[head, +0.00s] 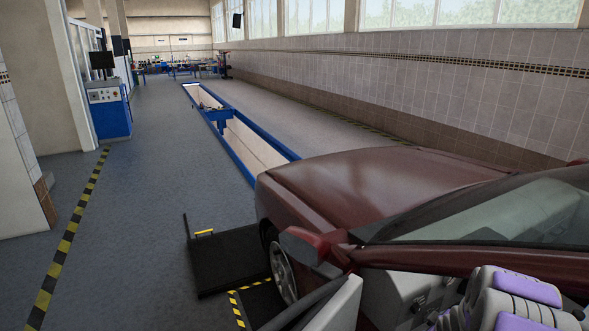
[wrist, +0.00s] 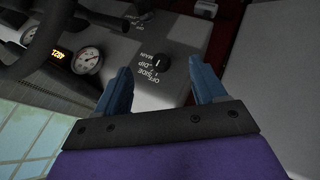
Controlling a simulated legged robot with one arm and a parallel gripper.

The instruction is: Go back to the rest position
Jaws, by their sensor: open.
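My gripper (wrist: 165,88) shows in the wrist view with two blue fingers spread apart and nothing between them. Beyond the fingertips is a grey dashboard panel with a black rotary knob (wrist: 163,64), marked with words such as OFF, SIDE, DIP and MAIN. The fingers are apart from the knob as far as I can see. In the head view, purple and grey parts of my arm (head: 527,288) are at the lower right, by the red car (head: 375,195). The gripper's fingers are hidden in that view.
A steering wheel (wrist: 40,35), a round gauge (wrist: 88,59) and an orange display (wrist: 61,54) are at the wrist view's left. The car's door mirror (head: 305,244) and frame are close to my arm.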

